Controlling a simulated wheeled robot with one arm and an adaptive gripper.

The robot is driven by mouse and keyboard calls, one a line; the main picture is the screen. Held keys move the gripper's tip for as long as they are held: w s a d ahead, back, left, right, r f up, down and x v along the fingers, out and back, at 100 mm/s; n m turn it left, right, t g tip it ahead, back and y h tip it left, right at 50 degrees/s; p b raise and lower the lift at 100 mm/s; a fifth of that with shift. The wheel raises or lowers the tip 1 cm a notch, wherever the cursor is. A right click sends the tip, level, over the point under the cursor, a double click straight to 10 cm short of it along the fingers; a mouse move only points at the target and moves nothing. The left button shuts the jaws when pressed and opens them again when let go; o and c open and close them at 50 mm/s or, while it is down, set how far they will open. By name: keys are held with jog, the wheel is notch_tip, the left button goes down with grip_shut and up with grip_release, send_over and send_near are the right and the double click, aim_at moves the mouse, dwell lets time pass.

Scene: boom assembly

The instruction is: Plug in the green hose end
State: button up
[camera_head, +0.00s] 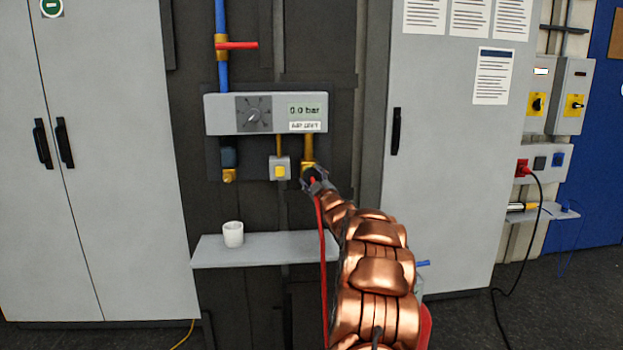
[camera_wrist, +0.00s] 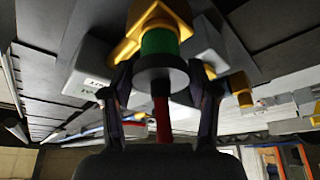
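The green hose end (camera_wrist: 159,42) shows in the wrist view with a black collar (camera_wrist: 160,78) at its base and a red hose below. Its top meets a yellow outlet fitting (camera_wrist: 155,20) and appears lined up with it; how deep it sits is hidden. My gripper (camera_wrist: 160,70) has one finger on each side of the collar, with narrow gaps that suggest it is open. In the head view my gripper (camera_head: 315,176) is at the right outlet below the grey panel (camera_head: 267,113), its fingers spread. The red hose (camera_head: 322,255) hangs down from it.
The panel reads 0.0 bar. A yellow button box (camera_head: 280,168) and another capped outlet (camera_head: 229,165) are left of my gripper. A shelf (camera_head: 265,252) with a white cup (camera_head: 233,234) lies below. A red-handled valve (camera_head: 237,45) is above. Grey cabinets (camera_head: 105,170) flank this.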

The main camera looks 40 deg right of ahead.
jog(key=o, duration=0.4)
jog(key=shift+s+f, duration=0.1)
jog(key=shift+v, duration=5.9)
jog(key=s+a+f+m+g+y+p, duration=0.25)
jog(key=a+g, duration=0.25)
jog(key=a, duration=0.8)
jog(key=s+a+f+m+g+y+p, duration=0.1)
jog(key=a+g+p, duration=0.35)
jog(key=a, duration=0.75)
jog(key=s+a+g+y+p, duration=0.1)
jog(key=s+a+g, duration=0.3)
jog(key=s+a, duration=0.4)
jog(key=s+a+m+g+y+p, duration=0.1)
jog(key=s+a+g, duration=0.3)
jog(key=s, duration=1.2)
jog(key=s+a+g+y+p, duration=0.2)
jog(key=s+a+g, duration=0.2)
jog(key=s+a, duration=0.8)
jog(key=shift+f+m+p, duration=0.3)
jog(key=shift+m+p, duration=0.05)
